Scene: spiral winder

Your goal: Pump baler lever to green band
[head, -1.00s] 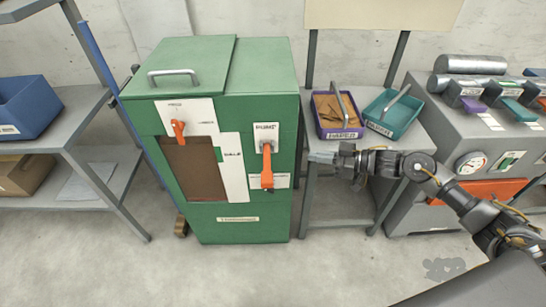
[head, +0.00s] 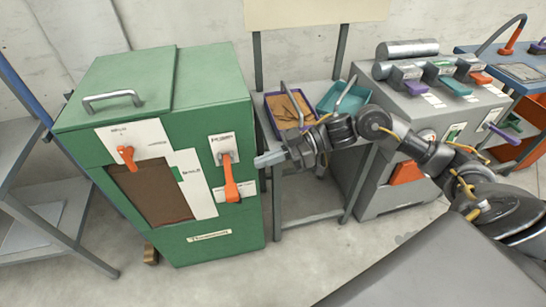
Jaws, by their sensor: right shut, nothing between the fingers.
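The green baler (head: 215,112) stands left of the middle, with a lid handle on top. Its orange pump lever (head: 231,180) hangs down from a white plate on the right of the front. A second orange lever (head: 127,156) sits at the upper left of the front. A white strip (head: 195,182) with a small green band (head: 177,174) runs beside the brown window (head: 152,192). My left gripper is not in view.
A grey table (head: 312,200) right of the baler carries a purple bin (head: 290,108) and a teal bin (head: 343,97). A grey machine (head: 385,190) with coloured levers stands further right. A grey shelf (head: 45,215) is at the left. The floor in front is clear.

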